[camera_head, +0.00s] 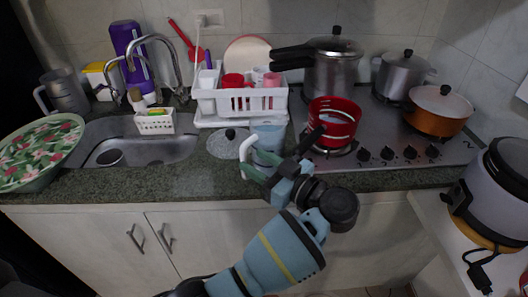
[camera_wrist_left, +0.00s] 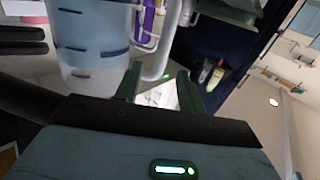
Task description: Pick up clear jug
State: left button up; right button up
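The clear jug (camera_head: 268,138) stands upright near the counter's front edge, left of the red pot, with its white handle (camera_head: 245,152) facing left. My left gripper (camera_head: 266,164) is in front of the jug, at about the level of its lower half, and partly hides it. In the left wrist view the bluish see-through jug (camera_wrist_left: 92,40) with dark bands fills the upper left. Its white handle (camera_wrist_left: 160,52) runs down between the two green fingers (camera_wrist_left: 158,88), which are apart. I cannot tell whether either finger touches the handle. My right gripper is not in view.
A red pot (camera_head: 334,122) on the stove (camera_head: 390,150) is close on the right. A glass lid (camera_head: 228,143) lies left of the jug, beside the sink (camera_head: 150,150). A white dish rack (camera_head: 250,102) stands behind.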

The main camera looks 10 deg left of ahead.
pick_arm(q)
jog(key=x, duration=0.6)
jog(key=shift+a+p, duration=0.3)
jog(key=shift+w, duration=0.15)
grip_shut()
dwell(0.8)
jog(key=shift+r, duration=0.15)
